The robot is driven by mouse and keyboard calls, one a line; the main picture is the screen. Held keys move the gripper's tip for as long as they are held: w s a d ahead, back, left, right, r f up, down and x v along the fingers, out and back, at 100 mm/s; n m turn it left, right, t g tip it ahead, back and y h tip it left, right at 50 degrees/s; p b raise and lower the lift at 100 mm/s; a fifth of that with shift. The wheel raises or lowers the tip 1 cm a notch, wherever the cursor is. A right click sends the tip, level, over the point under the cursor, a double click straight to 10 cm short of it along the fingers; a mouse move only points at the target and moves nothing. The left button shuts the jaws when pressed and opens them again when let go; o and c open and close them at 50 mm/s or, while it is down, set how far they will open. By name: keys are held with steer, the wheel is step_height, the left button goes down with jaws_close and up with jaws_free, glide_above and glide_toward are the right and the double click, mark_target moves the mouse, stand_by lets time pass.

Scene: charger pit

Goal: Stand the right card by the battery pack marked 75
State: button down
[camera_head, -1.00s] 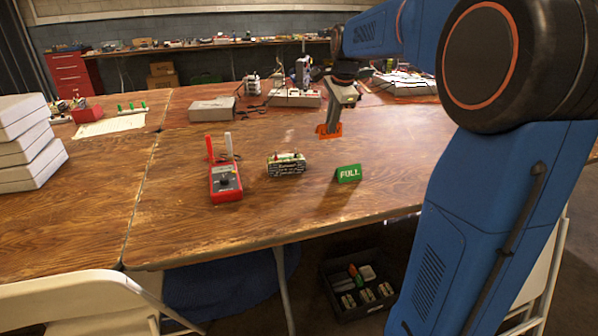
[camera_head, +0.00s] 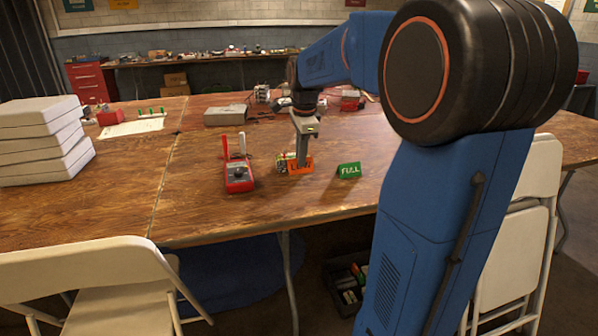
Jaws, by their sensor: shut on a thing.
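My gripper (camera_head: 302,158) points down and is shut on an orange card (camera_head: 301,168). Dark lettering on the card is too small to read surely. The card stands upright in front of the right part of the battery pack (camera_head: 283,164) and hides much of it. I cannot tell whether the card touches the table or the pack. No number on the pack can be read. A green folded card (camera_head: 349,171) marked FULL stands on the table to the right of the orange card, apart from it.
A red meter (camera_head: 239,178) with a red and a white upright piece stands left of the pack. A grey box (camera_head: 226,115) lies behind. White boxes (camera_head: 40,140) are stacked at far left. The table (camera_head: 200,215) is clear in front.

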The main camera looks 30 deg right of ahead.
steer(key=shift+f, duration=2.25)
steer(key=c, duration=1.8)
jaws_free()
steer(key=shift+c, duration=0.2)
step_height(320, 180, up, 12)
steer(key=s, duration=0.2)
steer(key=s+a+f+n+t, duration=0.1)
steer(key=s+a+f+n, duration=0.4)
steer(key=s+n, duration=0.2)
steer(key=s+a+f+n+t, duration=0.1)
steer(key=s+a+f+n, duration=0.4)
steer(key=s, duration=0.6)
steer(key=s+a+f+n, duration=0.5)
steer(key=s+n, duration=0.4)
steer(key=shift+s+a+f+t+y, duration=0.25)
steer(key=shift+a+f+t+y, duration=0.05)
steer(key=shift+f+t, duration=0.1)
